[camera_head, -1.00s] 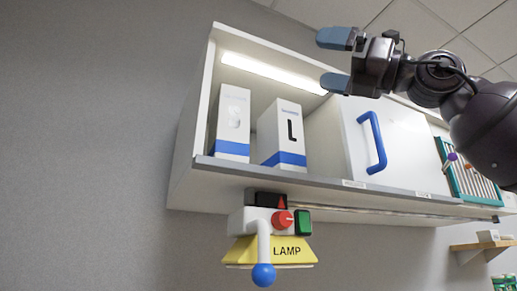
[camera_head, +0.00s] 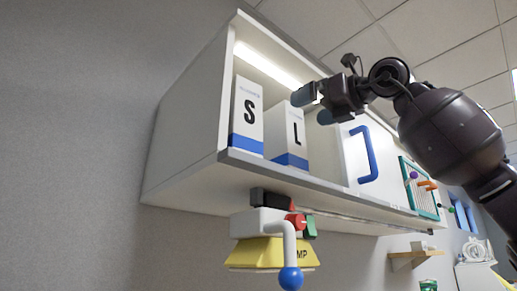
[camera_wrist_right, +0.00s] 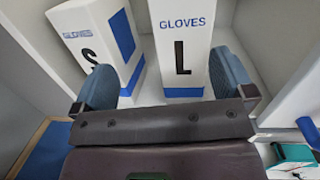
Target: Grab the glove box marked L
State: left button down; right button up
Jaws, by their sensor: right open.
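The glove box marked L (camera_head: 290,137) is white with a blue band at its base. It stands upright on the cabinet shelf, right of the white glove box marked S (camera_head: 246,115). In the right wrist view the L box (camera_wrist_right: 183,48) is straight ahead, and the S box (camera_wrist_right: 98,42) is to its left. My right gripper (camera_head: 312,106) is open and empty, at the cabinet opening in front of the L box. In the wrist view its blue fingertips (camera_wrist_right: 165,82) lie on either side of the L box's lower front. I cannot tell whether they touch it. My left gripper is not in view.
The lit white wall cabinet (camera_head: 190,120) has a closed door with a blue handle (camera_head: 365,155) right of the boxes. Below it hangs a yellow lamp unit (camera_head: 258,252) with a blue-knobbed lever (camera_head: 290,277). A teal-framed rack (camera_head: 418,188) is farther right.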

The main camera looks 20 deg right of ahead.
aim_at(296, 129)
jog(key=shift+m+h, duration=0.8)
jog(key=shift+h, duration=0.1)
jog(key=w, duration=0.1)
jog(key=w+f, duration=0.1)
jog(key=w, duration=0.1)
jog(key=w+p, duration=0.1)
jog(key=w, duration=0.1)
jog(key=shift+w+a+f, duration=0.1)
jog(key=shift+w+f, duration=0.25)
jog(key=shift+w, duration=0.4)
jog(key=x, duration=0.1)
jog(key=p+x, duration=0.1)
jog(key=x, duration=0.1)
jog(key=shift+w+f, duration=0.3)
jog(key=shift+w+a+p, duration=0.2)
jog(key=shift+w+p, duration=0.2)
jog(key=shift+w, duration=0.1)
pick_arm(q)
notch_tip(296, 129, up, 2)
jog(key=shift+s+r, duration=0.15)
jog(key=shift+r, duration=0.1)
pick_arm(e)
jog(key=shift+c, duration=0.3)
